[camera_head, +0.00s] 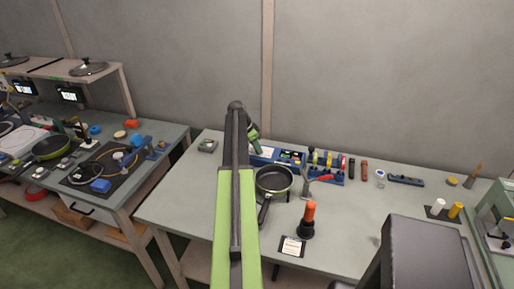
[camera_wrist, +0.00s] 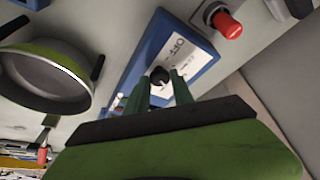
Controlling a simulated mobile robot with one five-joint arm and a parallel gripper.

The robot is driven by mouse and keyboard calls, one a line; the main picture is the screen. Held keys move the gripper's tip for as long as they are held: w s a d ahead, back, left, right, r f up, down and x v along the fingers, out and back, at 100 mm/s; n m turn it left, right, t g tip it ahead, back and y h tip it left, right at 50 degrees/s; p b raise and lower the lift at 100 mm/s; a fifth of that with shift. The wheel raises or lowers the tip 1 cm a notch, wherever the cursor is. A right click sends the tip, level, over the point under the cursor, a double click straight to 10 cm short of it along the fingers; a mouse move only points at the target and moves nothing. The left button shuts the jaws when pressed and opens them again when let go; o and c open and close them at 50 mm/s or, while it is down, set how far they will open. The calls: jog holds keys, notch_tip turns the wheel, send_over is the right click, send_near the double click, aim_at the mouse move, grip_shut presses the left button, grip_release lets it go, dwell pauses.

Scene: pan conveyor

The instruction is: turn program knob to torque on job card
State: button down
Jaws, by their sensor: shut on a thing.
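The program knob (camera_wrist: 159,76) is a small black knob on a white plate with an "OFF" label, set in a blue box (camera_wrist: 201,65) in the wrist view. My gripper (camera_wrist: 160,82) has its two green fingers closed on either side of the knob. In the head view my gripper (camera_head: 253,137) is at the back of the bench, mostly hidden by my arm, over the blue-and-white box (camera_head: 264,154). The job card (camera_head: 292,246) lies at the bench's front; its writing is too small to read. The knob's pointer and setting are not clear.
A red button (camera_wrist: 228,23) is beside the box. A green-rimmed pan (camera_head: 273,181) stands close to my arm, with an orange-handled tool (camera_head: 309,215) in front. Coloured tools (camera_head: 328,161) stand in a blue rack behind. The bench's left front (camera_head: 180,205) is clear.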

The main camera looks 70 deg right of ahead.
jog(key=shift+s+a+n+t+h, duration=0.2)
jog(key=shift+n+t+h, duration=0.1)
jog(key=shift+n, duration=0.7)
jog(key=n+t, duration=0.1)
jog(key=n, duration=0.1)
jog(key=shift+d+n, duration=0.1)
jog(key=shift+n, duration=0.2)
jog(key=c, duration=1.1)
grip_release()
jog(key=shift+h, duration=0.3)
jog(key=p+v, duration=1.6)
jog(key=v, duration=0.1)
jog(key=shift+r, duration=0.25)
